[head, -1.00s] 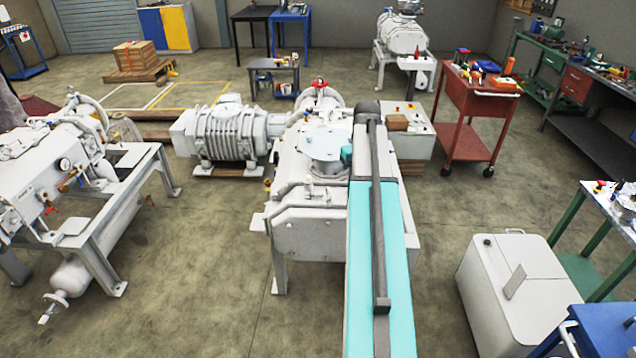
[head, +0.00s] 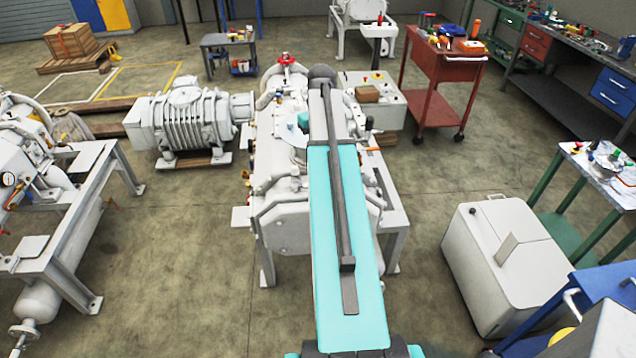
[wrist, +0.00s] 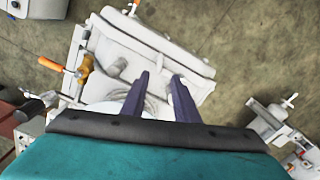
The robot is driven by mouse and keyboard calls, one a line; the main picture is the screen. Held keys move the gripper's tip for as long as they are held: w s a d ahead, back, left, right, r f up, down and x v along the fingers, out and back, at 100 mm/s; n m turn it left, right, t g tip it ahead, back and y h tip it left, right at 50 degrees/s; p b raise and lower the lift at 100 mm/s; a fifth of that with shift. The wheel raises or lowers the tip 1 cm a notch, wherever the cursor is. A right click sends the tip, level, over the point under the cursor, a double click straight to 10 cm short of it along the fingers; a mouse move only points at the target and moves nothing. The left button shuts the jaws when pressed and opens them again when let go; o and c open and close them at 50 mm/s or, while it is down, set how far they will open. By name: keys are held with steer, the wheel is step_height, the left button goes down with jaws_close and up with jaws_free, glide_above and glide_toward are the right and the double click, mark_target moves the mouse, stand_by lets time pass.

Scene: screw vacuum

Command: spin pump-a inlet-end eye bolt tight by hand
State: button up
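A white vacuum pump (head: 285,232) stands on a grey steel frame straight ahead in the head view. My teal arm reaches over its top and hides part of it. A white pump body also fills the upper middle of the wrist view (wrist: 128,62). My gripper (wrist: 162,74) shows there as two dark fingers, spread apart with nothing seen between them. The fingers overlap the pump in the picture; I cannot tell the gap to it. No eye bolt can be made out in either view, and I cannot tell which pump is pump-a.
Another white pump (head: 22,140) on a frame stands at left, and a ribbed white blower (head: 185,122) lies behind. A red cart (head: 432,92) and a white cabinet (head: 508,262) stand at right. Orange-handled parts (wrist: 50,64) stick out beside the pump. Open floor lies between.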

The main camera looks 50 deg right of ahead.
steer(key=shift+f, duration=0.1)
stand_by(0.3)
steer(key=shift+f+b, duration=4.5)
steer(key=shift+f, duration=2.3)
steer(key=shift+s, duration=0.1)
steer(key=shift+c, duration=0.5)
jaws_close()
